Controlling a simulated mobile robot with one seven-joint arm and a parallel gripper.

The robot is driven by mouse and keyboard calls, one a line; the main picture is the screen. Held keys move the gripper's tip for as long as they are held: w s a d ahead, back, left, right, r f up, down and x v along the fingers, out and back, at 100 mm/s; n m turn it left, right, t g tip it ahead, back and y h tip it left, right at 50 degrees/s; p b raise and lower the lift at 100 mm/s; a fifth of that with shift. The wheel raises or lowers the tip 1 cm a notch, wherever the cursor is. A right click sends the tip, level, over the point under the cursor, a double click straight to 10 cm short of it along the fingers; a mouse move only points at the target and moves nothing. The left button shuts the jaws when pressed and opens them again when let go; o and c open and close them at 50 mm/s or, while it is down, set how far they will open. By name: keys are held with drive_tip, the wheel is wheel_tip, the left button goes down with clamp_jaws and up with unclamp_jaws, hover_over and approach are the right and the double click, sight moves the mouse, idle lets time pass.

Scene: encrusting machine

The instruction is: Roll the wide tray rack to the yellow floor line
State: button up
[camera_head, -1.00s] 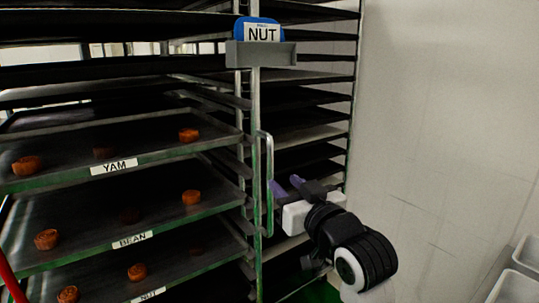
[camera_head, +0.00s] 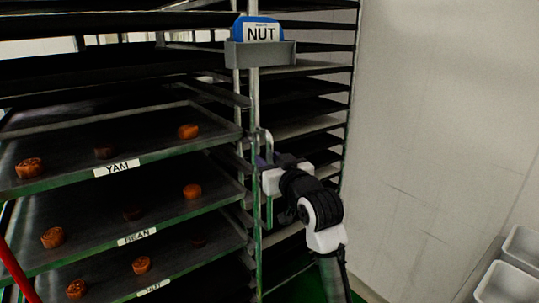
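The wide tray rack (camera_head: 254,110) fills the left and middle of the view, a metal frame with several trays. Trays labelled YAM (camera_head: 118,168), BEAN (camera_head: 136,237) and NUT (camera_head: 153,285) hold small brown round cakes. A vertical handle (camera_head: 268,212) stands on the rack's front post. My gripper (camera_head: 264,165) is at the handle's upper part, its fingers pointing left. The fingertips are partly hidden by the handle and the gripper body, so I cannot tell whether they are closed on it. The yellow floor line is not in view.
A grey holder (camera_head: 260,54) with a blue NUT card (camera_head: 258,29) is on the post above the handle. A pale wall (camera_head: 430,120) is at right. White bins (camera_head: 505,282) stand at lower right. A red bar (camera_head: 15,260) shows at lower left.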

drive_tip(key=shift+w+a, duration=0.15)
drive_tip(key=shift+w, duration=0.25)
clamp_jaws()
drive_tip(key=shift+f, duration=0.1)
